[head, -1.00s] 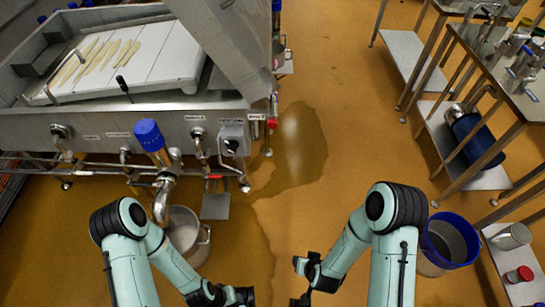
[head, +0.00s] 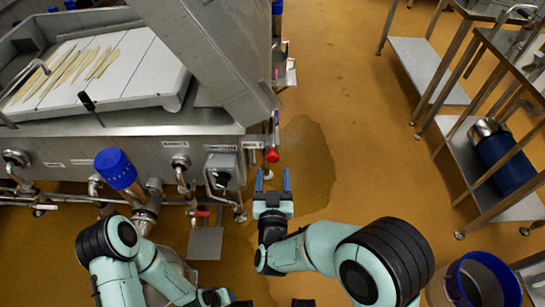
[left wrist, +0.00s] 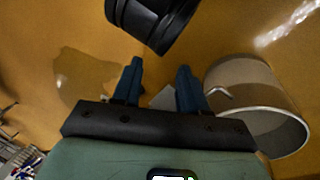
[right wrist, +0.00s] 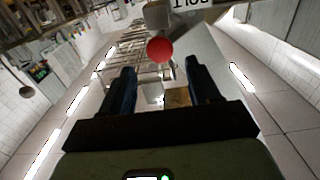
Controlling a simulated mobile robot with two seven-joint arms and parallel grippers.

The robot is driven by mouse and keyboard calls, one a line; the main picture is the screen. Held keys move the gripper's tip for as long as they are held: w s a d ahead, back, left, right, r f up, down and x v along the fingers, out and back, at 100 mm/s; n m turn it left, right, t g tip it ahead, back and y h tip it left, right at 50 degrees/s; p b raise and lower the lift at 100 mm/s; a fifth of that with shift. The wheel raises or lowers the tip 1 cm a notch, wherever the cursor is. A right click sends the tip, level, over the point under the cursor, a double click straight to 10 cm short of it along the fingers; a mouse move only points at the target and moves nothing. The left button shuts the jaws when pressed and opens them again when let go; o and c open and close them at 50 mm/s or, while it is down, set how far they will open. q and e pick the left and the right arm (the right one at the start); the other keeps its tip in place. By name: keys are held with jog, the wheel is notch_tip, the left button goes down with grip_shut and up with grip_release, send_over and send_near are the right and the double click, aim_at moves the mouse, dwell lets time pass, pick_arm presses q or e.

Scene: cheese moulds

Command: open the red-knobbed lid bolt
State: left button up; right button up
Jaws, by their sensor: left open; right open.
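The red knob (head: 272,155) of the lid bolt sits at the right front corner of the steel vat (head: 150,150), below the raised lid (head: 215,60). In the right wrist view the red knob (right wrist: 159,49) shows ahead of the fingertips, roughly midway between them. My right gripper (head: 272,178) is open and empty, with its blue fingers pointing at the knob from just in front, apart from it. My left gripper (left wrist: 157,78) is open and empty, low near a steel pot (left wrist: 255,100). The bolt's shaft is too small to make out.
A blue-capped valve (head: 116,168) and pipes stand out from the vat's front, left of the knob. A blue-rimmed bucket (head: 482,280) stands at lower right. Steel tables (head: 430,70) line the right. The wet floor right of the knob is clear.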

aim_at(273, 158)
jog(key=w, duration=0.7)
jog(key=shift+b, duration=0.4)
grip_shut()
